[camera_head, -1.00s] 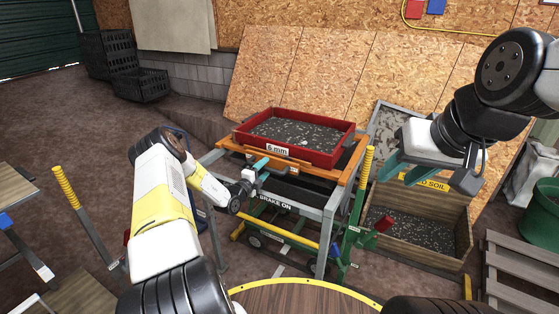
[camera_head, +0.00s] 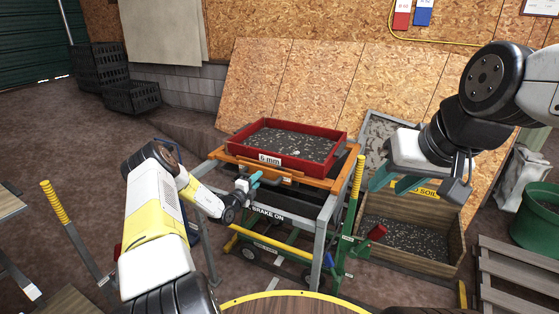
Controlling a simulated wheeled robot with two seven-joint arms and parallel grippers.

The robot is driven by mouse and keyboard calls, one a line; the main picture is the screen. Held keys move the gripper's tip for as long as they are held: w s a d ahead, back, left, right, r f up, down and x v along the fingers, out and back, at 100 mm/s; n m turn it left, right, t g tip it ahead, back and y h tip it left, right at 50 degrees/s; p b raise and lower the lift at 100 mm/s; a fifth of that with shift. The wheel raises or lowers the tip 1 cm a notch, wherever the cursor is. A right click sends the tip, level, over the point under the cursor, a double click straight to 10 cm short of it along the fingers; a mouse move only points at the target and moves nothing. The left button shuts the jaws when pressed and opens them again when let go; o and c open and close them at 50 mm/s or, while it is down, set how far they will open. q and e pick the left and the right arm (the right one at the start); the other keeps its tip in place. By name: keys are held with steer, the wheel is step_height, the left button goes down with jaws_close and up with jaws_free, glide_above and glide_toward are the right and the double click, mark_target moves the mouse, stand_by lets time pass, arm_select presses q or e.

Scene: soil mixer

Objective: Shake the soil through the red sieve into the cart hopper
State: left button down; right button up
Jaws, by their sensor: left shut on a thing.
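The red sieve (camera_head: 331,160), labelled 6 mm, sits on an orange frame (camera_head: 334,183) on top of the grey stand. Dark soil with pale stones (camera_head: 290,143) lies in it. My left gripper (camera_head: 252,183) is shut at the front of the orange frame, on what looks like its front handle; the fingers hide part of the grip. The cart hopper appears as the dark bin (camera_head: 290,200) beneath the frame, and its inside is mostly hidden. My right gripper (camera_head: 396,184) hangs empty to the right of the sieve, its teal fingers apart.
A wooden soil box (camera_head: 375,243) with stony soil stands on the right. A green lever with a yellow grip (camera_head: 358,178) rises beside the stand. A grey slatted pallet (camera_head: 515,268) and a green tub (camera_head: 536,218) are at far right. Black crates (camera_head: 132,97) stand at back left.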

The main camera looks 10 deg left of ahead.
arm_select(q)
steer(key=x, duration=0.9)
steer(key=shift+w+f, duration=0.1)
steer(key=shift+w, duration=0.15)
steer(key=shift+s, duration=0.1)
steer(key=v, duration=0.9)
steer(key=shift+s, duration=0.35)
steer(key=shift+w, duration=0.1)
steer(key=x, duration=0.9)
steer(key=shift+w, duration=0.4)
steer(key=shift+s, duration=0.1)
